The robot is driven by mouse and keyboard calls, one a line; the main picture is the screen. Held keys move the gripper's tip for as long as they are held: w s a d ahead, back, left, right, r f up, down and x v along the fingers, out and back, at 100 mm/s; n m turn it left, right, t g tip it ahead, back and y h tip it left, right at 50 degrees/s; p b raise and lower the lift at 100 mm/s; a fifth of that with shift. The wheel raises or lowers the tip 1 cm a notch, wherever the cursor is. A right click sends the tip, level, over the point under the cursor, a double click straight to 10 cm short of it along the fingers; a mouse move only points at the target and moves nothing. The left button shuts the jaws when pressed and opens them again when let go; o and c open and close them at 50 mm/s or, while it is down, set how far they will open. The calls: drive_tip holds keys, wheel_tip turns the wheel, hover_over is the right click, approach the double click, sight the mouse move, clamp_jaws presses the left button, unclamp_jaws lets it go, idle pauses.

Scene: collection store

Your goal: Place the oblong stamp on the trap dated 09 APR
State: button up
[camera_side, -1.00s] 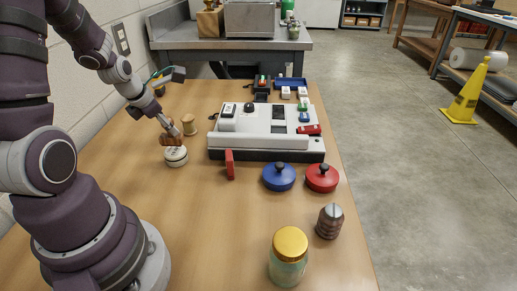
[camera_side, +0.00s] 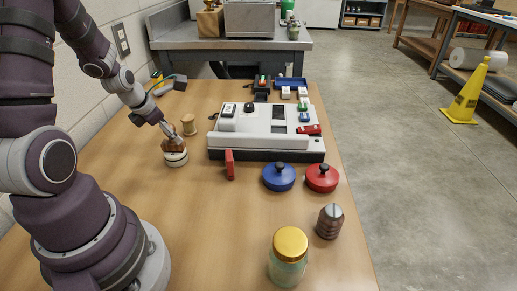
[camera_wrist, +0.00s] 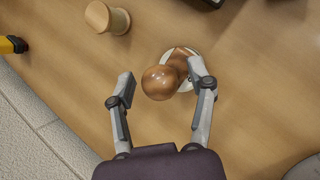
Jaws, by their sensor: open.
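A stamp with a brown wooden knob handle (camera_side: 173,146) stands on a small round white piece (camera_side: 176,160) at the left of the table. In the wrist view the stamp's knob (camera_wrist: 160,83) lies between my fingers, with the white round piece (camera_wrist: 190,88) partly showing below. My gripper (camera_wrist: 163,84) is open around the handle; the right finger is close to it, and a gap shows at the left finger. I cannot tell whether the right finger touches. The stamp's base shape is hidden, and no date is readable on any trap.
A wooden spool (camera_side: 189,125) stands just behind the stamp. A white and grey machine (camera_side: 265,130) is to the right, with a red block (camera_side: 229,164) before it. Blue (camera_side: 279,178) and red (camera_side: 322,179) lidded pots, a dark ribbed object (camera_side: 329,221) and a gold-lidded jar (camera_side: 289,258) stand nearer.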

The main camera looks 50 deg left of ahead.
drive_tip(key=v, duration=1.2)
drive_tip(key=d+r+m+h, duration=0.1)
drive_tip(key=d+m, duration=0.7)
drive_tip(key=m, duration=0.9)
drive_tip(key=d+r+m+h, duration=0.2)
drive_tip(key=d+m, duration=0.7)
drive_tip(key=m, duration=0.9)
drive_tip(key=shift+w+r+m, duration=0.2)
drive_tip(key=shift+r+m, duration=0.1)
drive_tip(key=shift+r, duration=0.15)
